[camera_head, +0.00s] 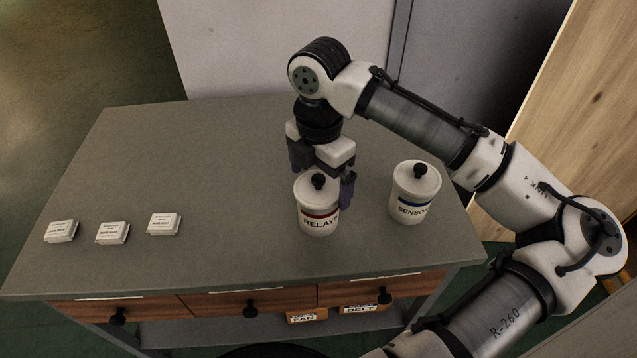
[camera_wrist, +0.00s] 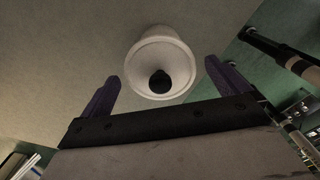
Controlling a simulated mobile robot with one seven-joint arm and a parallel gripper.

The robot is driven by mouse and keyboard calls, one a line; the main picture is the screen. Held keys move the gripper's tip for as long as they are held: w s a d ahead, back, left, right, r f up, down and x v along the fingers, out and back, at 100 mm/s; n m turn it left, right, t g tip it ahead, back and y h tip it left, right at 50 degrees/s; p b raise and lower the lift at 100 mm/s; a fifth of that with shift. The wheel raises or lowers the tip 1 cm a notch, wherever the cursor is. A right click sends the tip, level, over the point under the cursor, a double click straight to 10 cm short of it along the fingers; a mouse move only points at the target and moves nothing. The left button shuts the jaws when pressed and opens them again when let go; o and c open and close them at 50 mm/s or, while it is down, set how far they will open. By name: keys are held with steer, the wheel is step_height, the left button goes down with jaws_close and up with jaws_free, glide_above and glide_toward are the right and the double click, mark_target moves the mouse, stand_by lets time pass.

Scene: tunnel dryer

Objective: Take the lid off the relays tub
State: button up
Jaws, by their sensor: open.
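The relays tub (camera_head: 318,219) is a white cylinder with a dark red band and the label "RELAY", upright on the grey table. Its white lid (camera_head: 304,188) with a black knob (camera_head: 318,181) is on top. In the wrist view the lid (camera_wrist: 148,58) and its knob (camera_wrist: 159,81) show beyond and between the fingers. My gripper (camera_head: 322,190) is open and empty, pointing down, with its purple fingers around the lid area. In the wrist view my gripper (camera_wrist: 162,85) shows both fingers apart. I cannot tell whether either finger touches the lid.
A similar lidded tub with a blue band, labelled "SENSO" (camera_head: 413,195), stands close on the right. Three small white labelled boxes (camera_head: 112,233) lie in a row at the left. The middle and back of the table (camera_head: 200,160) are clear. Drawers (camera_head: 250,304) line the front.

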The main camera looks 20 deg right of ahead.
steer(key=c, duration=0.9)
steer(key=shift+r, duration=0.1)
